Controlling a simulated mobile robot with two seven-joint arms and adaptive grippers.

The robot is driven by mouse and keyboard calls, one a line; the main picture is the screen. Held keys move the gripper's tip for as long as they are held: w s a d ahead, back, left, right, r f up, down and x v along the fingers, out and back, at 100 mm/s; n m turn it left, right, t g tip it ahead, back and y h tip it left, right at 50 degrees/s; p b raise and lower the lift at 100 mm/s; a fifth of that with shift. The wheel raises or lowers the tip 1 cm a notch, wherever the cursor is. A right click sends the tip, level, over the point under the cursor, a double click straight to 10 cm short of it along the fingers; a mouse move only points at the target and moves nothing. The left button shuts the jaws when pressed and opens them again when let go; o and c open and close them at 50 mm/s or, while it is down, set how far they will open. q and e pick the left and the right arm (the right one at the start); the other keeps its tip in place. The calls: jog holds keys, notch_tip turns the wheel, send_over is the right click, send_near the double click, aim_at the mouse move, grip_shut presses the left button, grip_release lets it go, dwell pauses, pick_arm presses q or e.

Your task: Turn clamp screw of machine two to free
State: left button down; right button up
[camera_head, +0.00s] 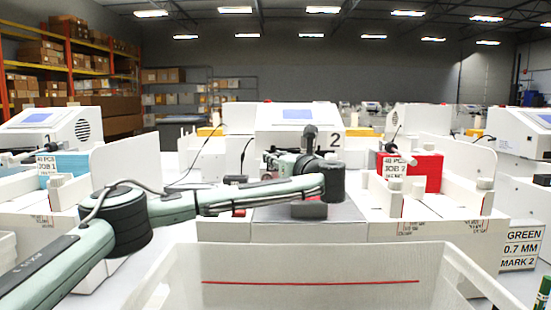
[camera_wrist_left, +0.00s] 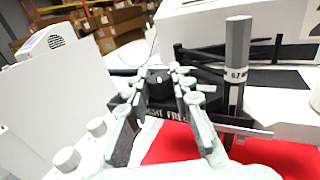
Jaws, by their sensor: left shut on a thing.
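Machine two (camera_head: 270,121) is a white box with a blue screen and a "2" on its front, at the middle of the head view. Its clamp screw (camera_wrist_left: 160,84) shows in the left wrist view as a dark round knob above a black plate with white lettering, partly readable as "FREE". My left gripper (camera_wrist_left: 162,76) is shut on the knob, one finger on each side. A grey pen (camera_wrist_left: 236,60) with a "0.7 M" label stands upright right of the knob. In the head view my arm hides much of the clamp area. My right gripper is in neither view.
A red sheet (camera_wrist_left: 170,143) lies below the clamp in the left wrist view. White round posts (camera_wrist_left: 67,158) stand at lower left. A white bin (camera_head: 310,262) is in front in the head view. A "GREEN 0.7 MM MARK 2" sign (camera_head: 521,246) stands at right.

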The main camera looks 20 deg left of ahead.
pick_arm(q)
jog(key=shift+n+g+y, duration=1.2)
jog(key=shift+g+y, duration=0.1)
jog(key=shift+g, duration=0.1)
jog(key=shift+a+r, duration=0.1)
jog(key=shift+r, duration=0.05)
jog(key=c, duration=1.3)
grip_release()
